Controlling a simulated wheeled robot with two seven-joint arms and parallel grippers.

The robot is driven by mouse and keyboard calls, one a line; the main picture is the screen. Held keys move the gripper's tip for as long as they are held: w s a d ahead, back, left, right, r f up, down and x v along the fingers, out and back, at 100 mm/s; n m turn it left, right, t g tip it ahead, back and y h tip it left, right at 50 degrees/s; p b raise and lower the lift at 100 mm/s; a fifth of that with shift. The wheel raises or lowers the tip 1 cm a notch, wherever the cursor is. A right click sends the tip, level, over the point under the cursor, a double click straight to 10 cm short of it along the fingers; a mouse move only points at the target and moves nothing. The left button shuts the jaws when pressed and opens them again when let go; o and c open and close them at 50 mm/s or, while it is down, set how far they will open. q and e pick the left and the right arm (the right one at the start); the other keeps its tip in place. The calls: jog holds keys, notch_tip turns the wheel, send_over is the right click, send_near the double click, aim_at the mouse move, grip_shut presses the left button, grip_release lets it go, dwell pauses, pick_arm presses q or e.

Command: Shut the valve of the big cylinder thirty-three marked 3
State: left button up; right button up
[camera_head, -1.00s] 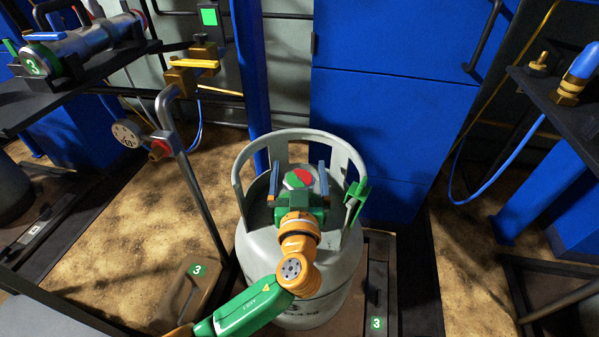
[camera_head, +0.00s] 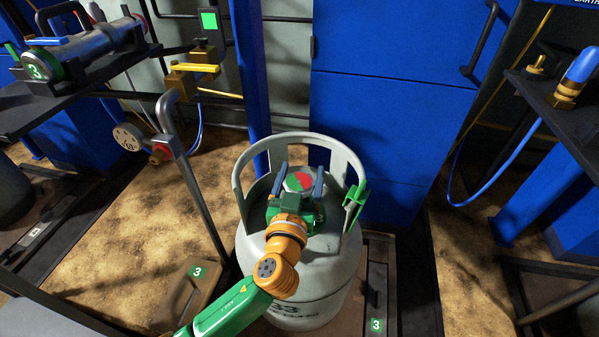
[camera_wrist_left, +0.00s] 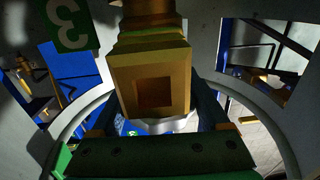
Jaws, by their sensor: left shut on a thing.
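The big grey cylinder (camera_head: 300,290), marked 33 low on its front, stands upright in the middle of the head view. Its valve handwheel (camera_head: 300,181), with a red and green top, sits inside the round collar (camera_head: 343,158). My left gripper (camera_head: 299,178) comes from the front, with one blue finger on each side of the handwheel, shut on it. In the left wrist view the silver handwheel (camera_wrist_left: 168,124) shows between the fingers, partly hidden behind the brass valve outlet (camera_wrist_left: 152,80). A green tag marked 3 (camera_wrist_left: 72,22) hangs at upper left there. My right gripper is out of view.
A bent grey pipe (camera_head: 195,180) rises close left. A shelf (camera_head: 70,98) with a small cylinder stands at left, and a brass fitting with a blue hose (camera_head: 570,90) at right. Blue cabinets (camera_head: 385,110) stand behind.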

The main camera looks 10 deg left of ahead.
pick_arm(q)
jog(key=shift+r+m+h, duration=0.1)
jog(key=shift+m+h, duration=0.4)
jog(key=shift+h, duration=0.3)
jog(key=m+g+h+p, duration=0.1)
jog(key=m+h+p, duration=0.1)
jog(key=h, duration=0.2)
jog(key=d+m+g+h+p, duration=0.1)
jog(key=m+h+p, duration=0.1)
jog(key=m+h, duration=0.1)
jog(key=shift+s+d+m+h, duration=0.2)
jog(key=shift+m+h, duration=0.1)
jog(key=shift+h, duration=0.3)
jog(key=shift+d+m+g+h+p, duration=0.15)
jog(key=shift+m+g+h+p, duration=0.25)
jog(key=shift+g+h, duration=0.15)
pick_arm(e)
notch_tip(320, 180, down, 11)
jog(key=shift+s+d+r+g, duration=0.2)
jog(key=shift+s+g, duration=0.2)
pick_arm(q)
jog(key=o, duration=1.2)
jog(key=shift+o, duration=0.2)
